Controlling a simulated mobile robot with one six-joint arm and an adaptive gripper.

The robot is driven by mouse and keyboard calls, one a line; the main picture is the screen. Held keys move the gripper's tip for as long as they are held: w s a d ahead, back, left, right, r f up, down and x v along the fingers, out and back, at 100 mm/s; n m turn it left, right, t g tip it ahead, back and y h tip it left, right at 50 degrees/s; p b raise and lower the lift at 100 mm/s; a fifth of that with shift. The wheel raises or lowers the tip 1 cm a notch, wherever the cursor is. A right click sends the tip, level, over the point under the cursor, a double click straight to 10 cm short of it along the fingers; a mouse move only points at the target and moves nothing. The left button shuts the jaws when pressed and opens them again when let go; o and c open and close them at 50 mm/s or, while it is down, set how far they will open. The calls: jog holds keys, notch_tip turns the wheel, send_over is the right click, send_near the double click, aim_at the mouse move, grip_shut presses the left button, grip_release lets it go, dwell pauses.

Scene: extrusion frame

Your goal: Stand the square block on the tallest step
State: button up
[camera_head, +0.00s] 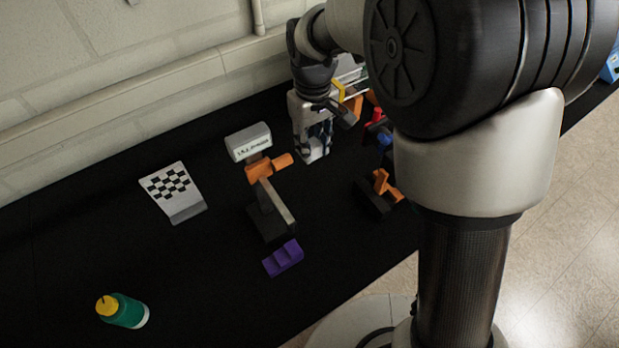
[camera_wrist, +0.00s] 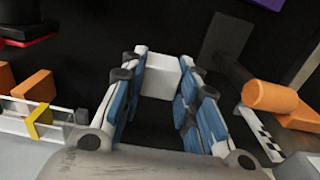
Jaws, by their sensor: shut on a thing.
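My gripper (camera_head: 314,146) points down above the black table, behind and to the right of the orange handle piece. In the wrist view my gripper (camera_wrist: 163,62) is shut on a white square block (camera_wrist: 165,80), which sits between the blue-and-white fingers near their tips. In the head view the block is hard to tell apart from the pale fingers. A purple stepped block (camera_head: 283,258) lies near the table's front edge, apart from the gripper. Only a sliver of the purple steps (camera_wrist: 270,4) shows at the top of the wrist view.
A checkered plate (camera_head: 174,190) and green bottle (camera_head: 123,311) are at left. Orange and black parts (camera_head: 380,190) are at right.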

aim_at(312, 192)
notch_tip(312, 192, down, 16)
jog(key=b, duration=0.3)
jog(key=shift+f+b, duration=0.1)
jog(key=shift+b, duration=0.2)
jog(key=shift+f, duration=0.1)
jog(key=o, duration=0.6)
jog(key=shift+f, duration=0.1)
jog(key=o, duration=0.5)
notch_tip(312, 192, up, 12)
jog(key=p, duration=0.3)
jog(key=shift+r, duration=0.25)
